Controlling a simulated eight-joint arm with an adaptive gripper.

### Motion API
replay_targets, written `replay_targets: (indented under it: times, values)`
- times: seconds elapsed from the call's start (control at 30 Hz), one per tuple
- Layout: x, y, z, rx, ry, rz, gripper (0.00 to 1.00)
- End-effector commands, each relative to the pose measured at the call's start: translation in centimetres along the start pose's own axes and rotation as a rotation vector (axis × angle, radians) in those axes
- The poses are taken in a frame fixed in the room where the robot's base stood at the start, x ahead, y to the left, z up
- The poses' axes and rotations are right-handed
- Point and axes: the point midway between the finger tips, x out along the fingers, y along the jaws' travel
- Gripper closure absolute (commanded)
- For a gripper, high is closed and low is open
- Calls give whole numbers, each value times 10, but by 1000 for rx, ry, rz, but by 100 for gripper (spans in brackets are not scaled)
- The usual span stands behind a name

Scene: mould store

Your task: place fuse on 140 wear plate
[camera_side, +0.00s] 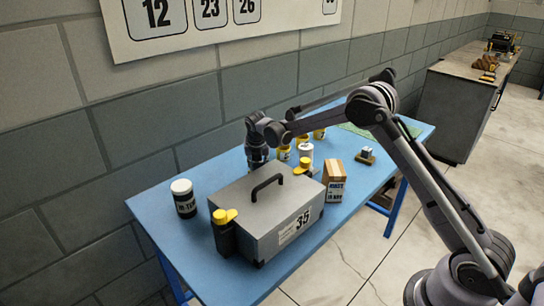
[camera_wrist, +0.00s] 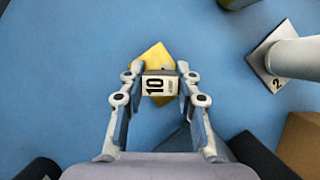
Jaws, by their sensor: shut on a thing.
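In the wrist view my gripper (camera_wrist: 160,78) is shut on a small pale block marked 10 (camera_wrist: 160,87), which I take to be the fuse. A yellow plate (camera_wrist: 153,57) lies on the blue table beneath the fuse, turned at an angle and partly covered by it. I read no number on this plate, and cannot tell whether the fuse touches it. A grey plate marked 2 (camera_wrist: 261,55) lies to the right. In the side view my gripper (camera_side: 258,158) points down behind the grey case, which hides the fingertips and the fuse.
A white cylinder (camera_wrist: 300,58) stands at the grey plate. The grey case marked 35 (camera_side: 268,212) has a raised handle. A dark jar (camera_side: 185,200), a brown box (camera_side: 335,182) and yellow containers (camera_side: 284,153) stand around. The blue table (camera_side: 160,225) is clear at the left.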

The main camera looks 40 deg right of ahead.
Motion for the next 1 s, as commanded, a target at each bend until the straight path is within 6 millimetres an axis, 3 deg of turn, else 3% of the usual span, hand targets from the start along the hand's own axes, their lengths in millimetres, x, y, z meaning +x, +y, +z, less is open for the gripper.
replay_targets:
  times: [0.03,0.1,0.53,1.0]
  values:
    - [1,0,0,0,0,0,62]
    - [0,0,0,0,0,0,45]
    - [-8,0,1,-1,0,0,45]
    - [-93,0,1,-1,0,0,45]
